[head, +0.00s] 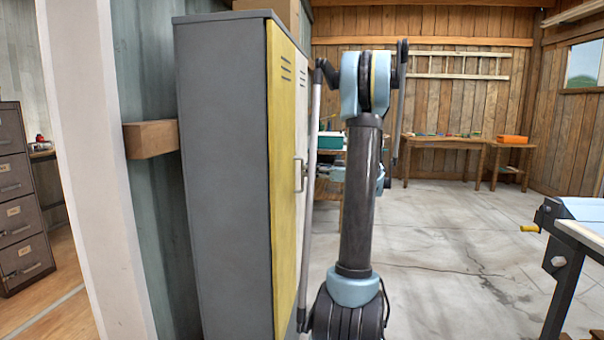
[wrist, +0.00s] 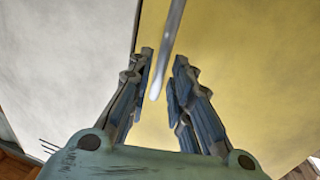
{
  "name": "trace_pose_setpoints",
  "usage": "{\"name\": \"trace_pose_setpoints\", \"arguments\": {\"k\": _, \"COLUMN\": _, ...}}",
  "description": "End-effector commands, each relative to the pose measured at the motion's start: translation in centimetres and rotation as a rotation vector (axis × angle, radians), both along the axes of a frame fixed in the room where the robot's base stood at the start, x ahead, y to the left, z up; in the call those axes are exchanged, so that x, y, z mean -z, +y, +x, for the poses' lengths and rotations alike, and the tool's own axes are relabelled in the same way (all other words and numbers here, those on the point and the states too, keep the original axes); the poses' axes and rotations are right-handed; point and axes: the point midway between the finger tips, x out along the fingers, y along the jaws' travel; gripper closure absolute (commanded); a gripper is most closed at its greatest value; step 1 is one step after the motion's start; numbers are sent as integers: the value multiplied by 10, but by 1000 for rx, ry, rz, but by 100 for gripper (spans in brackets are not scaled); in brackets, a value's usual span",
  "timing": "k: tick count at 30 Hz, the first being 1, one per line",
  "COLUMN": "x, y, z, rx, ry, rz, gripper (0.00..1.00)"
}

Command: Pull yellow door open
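The yellow door (head: 282,190) is on the grey locker (head: 225,170) left of centre in the head view and looks closed. It fills the right of the wrist view (wrist: 245,75). Its light metal handle (head: 298,173) is an upright bar; in the wrist view the bar (wrist: 173,35) reaches down between my fingertips. My gripper (wrist: 163,60) is open, a finger on each side of the handle, with gaps visible. Whether the handle lies fully at fingertip depth is unclear.
A white door (head: 302,75) adjoins the yellow one. A white post (head: 95,170) and wooden block (head: 151,139) are left of the locker. A workbench (head: 445,142) stands at the back wall, a table (head: 590,235) at right. The floor (head: 450,240) between is clear.

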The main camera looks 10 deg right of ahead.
Motion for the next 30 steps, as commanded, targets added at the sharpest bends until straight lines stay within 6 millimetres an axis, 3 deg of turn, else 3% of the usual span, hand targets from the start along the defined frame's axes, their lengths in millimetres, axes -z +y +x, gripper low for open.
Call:
{"name": "trace_pose_setpoints", "arguments": {"k": 7, "x": 0, "y": 26, "z": 14, "rx": -2, "ry": 0, "rz": 0, "gripper": 80}}
{"name": "trace_pose_setpoints", "arguments": {"k": 20, "x": 0, "y": 32, "z": 18, "rx": 0, "ry": 0, "rz": 0, "gripper": 80}}
{"name": "trace_pose_setpoints", "arguments": {"k": 23, "x": 0, "y": 32, "z": 18, "rx": 0, "ry": 0, "rz": 0, "gripper": 100}}
{"name": "trace_pose_setpoints", "arguments": {"k": 30, "x": 0, "y": 31, "z": 18, "rx": 2, "ry": 0, "rz": 0, "gripper": 100}}
